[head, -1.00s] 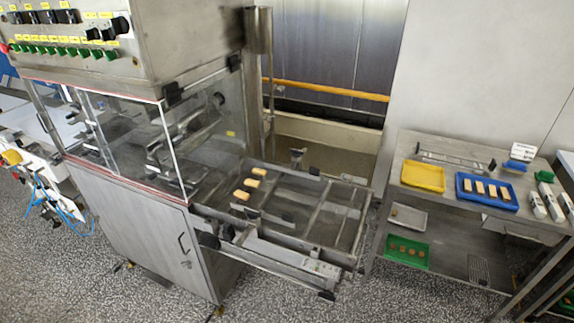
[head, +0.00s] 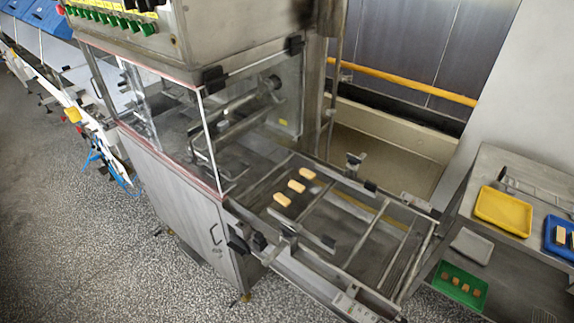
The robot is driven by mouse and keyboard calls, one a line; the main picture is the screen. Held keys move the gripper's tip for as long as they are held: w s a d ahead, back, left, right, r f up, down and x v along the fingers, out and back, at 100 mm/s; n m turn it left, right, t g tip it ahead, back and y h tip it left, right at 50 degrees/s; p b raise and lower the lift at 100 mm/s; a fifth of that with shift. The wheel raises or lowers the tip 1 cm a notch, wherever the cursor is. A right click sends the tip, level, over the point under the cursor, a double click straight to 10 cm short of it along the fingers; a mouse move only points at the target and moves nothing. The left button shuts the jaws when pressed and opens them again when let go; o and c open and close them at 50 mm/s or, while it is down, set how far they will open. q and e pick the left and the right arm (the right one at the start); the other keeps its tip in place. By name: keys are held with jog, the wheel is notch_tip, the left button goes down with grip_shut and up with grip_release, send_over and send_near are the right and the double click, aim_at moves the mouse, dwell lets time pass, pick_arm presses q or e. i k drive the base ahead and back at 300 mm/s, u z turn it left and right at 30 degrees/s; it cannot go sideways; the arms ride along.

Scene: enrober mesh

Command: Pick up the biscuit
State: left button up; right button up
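Three pale rectangular biscuits lie in a slanted row on the enrober's mesh bed (head: 352,238), close to its clear housing. The nearest biscuit (head: 282,200) is at the lower left of the row, the middle biscuit (head: 296,187) is just beyond it, and the far biscuit (head: 307,174) is at the upper right. They are apart from one another. A pale bar-shaped piece (head: 561,236) also shows in the blue tray (head: 546,240) at the right edge, partly cut off. Neither of my grippers is in the head view.
The steel enrober cabinet (head: 180,185) with clear panels (head: 165,110) stands left of the mesh bed. A steel table (head: 495,165) at the right holds a yellow tray (head: 503,212). A green tray (head: 459,285) with several brown pieces and a grey tray (head: 472,245) sit lower. Open speckled floor lies in front.

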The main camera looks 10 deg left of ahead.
aim_at(305, 172)
jog(key=u, duration=0.6)
jog(key=i, duration=0.55)
jog(key=u, duration=0.65)
